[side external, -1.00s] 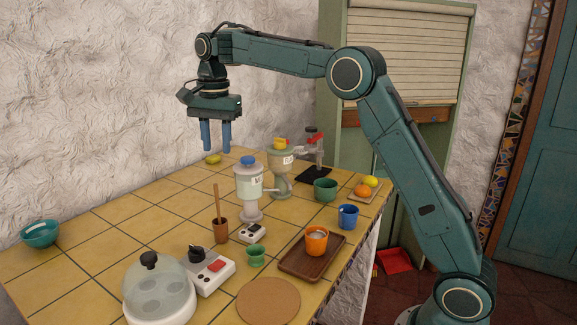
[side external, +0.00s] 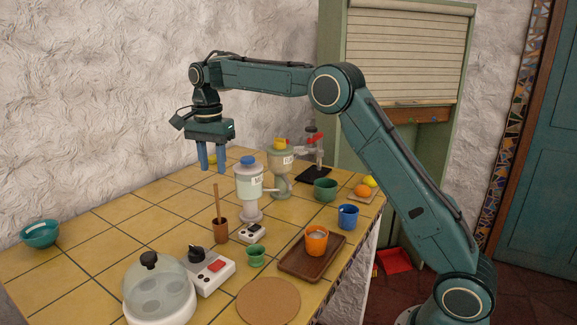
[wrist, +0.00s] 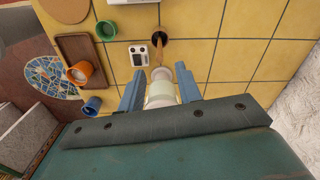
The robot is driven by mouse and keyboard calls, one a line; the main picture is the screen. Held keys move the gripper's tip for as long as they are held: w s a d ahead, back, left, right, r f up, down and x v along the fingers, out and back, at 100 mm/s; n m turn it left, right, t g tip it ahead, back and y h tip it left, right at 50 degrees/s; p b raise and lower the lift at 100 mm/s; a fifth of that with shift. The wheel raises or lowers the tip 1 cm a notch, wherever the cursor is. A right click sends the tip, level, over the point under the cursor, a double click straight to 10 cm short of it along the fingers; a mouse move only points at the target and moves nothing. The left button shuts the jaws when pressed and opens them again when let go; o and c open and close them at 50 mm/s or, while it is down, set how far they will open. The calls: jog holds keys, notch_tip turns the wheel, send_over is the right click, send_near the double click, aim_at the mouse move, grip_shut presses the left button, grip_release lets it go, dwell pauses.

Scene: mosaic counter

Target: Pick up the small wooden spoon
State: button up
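The small wooden spoon (side external: 216,198) stands upright in a small brown cup (side external: 219,231), with its thin handle sticking up. The cup hides its lower end. In the wrist view the spoon (wrist: 158,49) shows as a short tan stick at the dark mouth of the cup, beyond my fingertips. My gripper (side external: 212,169) hangs pointing down above the spoon's top and is apart from it. In the wrist view my gripper's (wrist: 160,80) blue fingers are spread, with no object held between them.
A white dispenser with a blue cap (side external: 249,187) stands close right of the spoon. A small white scale (side external: 252,233), green cup (side external: 256,256), hot plate (side external: 207,268) and glass-domed cooker (side external: 158,291) stand in front. The tiles left of the cup are clear.

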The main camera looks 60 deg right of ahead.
send_over(217, 198)
jog(key=shift+w+d+f, duration=0.1)
jog(key=shift+f, duration=1.2)
jog(key=shift+w+f, duration=0.1)
jog(key=shift+f, duration=1.15)
jog(key=shift+f, duration=2.6)
grip_shut()
